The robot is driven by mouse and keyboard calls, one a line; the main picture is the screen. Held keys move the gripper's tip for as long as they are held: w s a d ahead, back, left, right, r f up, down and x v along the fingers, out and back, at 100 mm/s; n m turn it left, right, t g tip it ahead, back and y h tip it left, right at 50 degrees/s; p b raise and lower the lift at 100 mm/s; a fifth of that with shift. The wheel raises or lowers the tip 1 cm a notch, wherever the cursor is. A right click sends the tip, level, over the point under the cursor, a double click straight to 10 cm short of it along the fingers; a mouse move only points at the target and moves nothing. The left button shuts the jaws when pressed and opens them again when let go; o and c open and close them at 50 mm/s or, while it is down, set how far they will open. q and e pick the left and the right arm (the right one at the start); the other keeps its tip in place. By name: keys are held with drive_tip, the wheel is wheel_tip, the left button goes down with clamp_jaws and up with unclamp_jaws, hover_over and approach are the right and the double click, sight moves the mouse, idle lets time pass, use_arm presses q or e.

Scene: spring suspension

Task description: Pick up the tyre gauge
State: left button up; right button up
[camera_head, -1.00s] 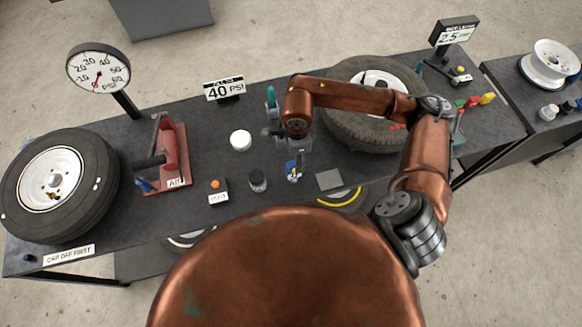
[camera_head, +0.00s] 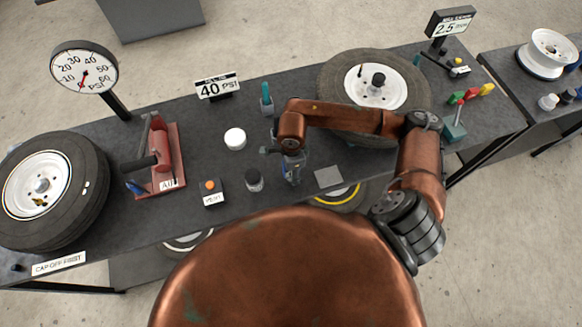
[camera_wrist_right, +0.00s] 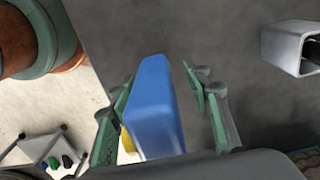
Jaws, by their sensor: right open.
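A blue block-shaped body, which I take to be the tyre gauge (camera_wrist_right: 155,105), stands between the fingers of my right gripper (camera_wrist_right: 160,78) in the right wrist view. The gripper is open, with a green-padded finger on each side and a gap to the right finger. In the head view my right gripper (camera_head: 291,168) is low over the front middle of the bench and mostly hides the gauge. My left gripper is not in view.
On the dark bench (camera_head: 215,150), a white round lid (camera_head: 235,139), a small dark jar (camera_head: 253,180) and an orange-buttoned box (camera_head: 210,190) stand left of the gripper. A tyre (camera_head: 335,85) lies behind.

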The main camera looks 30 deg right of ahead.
drive_tip(key=shift+f, duration=0.45)
clamp_jaws()
